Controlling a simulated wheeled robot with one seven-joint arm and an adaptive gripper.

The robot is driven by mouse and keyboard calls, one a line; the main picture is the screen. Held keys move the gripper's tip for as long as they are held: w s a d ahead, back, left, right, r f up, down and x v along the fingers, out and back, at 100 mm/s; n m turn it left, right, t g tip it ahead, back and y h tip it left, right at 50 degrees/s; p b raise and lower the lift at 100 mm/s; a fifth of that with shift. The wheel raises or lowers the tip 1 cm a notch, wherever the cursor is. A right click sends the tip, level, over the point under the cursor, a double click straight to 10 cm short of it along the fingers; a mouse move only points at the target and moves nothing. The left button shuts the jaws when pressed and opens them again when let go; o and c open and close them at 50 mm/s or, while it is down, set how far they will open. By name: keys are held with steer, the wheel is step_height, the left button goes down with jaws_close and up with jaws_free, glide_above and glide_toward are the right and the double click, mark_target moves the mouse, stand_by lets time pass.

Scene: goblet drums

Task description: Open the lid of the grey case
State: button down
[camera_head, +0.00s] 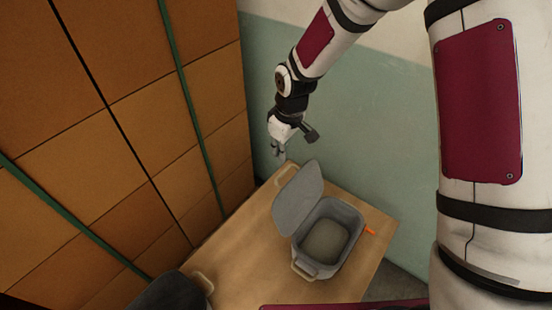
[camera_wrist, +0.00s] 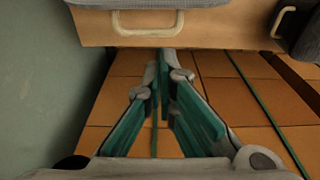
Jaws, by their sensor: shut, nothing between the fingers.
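The grey case (camera_head: 323,246) stands on a light wooden table (camera_head: 240,262) in the head view. Its lid (camera_head: 298,197) stands raised on the case's left side, tilted back, and the hollow inside of the case shows. My gripper (camera_head: 280,152) is above and beyond the lid, near the table's far edge, apart from the case. In the wrist view my gripper (camera_wrist: 164,62) has its fingers closed together with nothing between them. A grey strip at the top of that view is too cut off to name surely.
An orange object (camera_head: 369,231) lies on the table right of the case. The table has handles, one at the near left (camera_head: 204,282). A tall stack of brown boxes (camera_head: 130,130) with green straps stands at the left. A green and cream wall (camera_head: 370,100) is behind.

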steer(key=shift+s+d+r, duration=0.15)
steer(key=shift+d+r, duration=0.05)
steer(key=shift+r, duration=0.35)
steer(key=shift+s+d+r, duration=0.15)
steer(key=shift+r, duration=0.35)
steer(key=shift+s+d+r, duration=0.15)
steer(key=shift+d+r, duration=0.05)
steer(key=shift+r, duration=0.35)
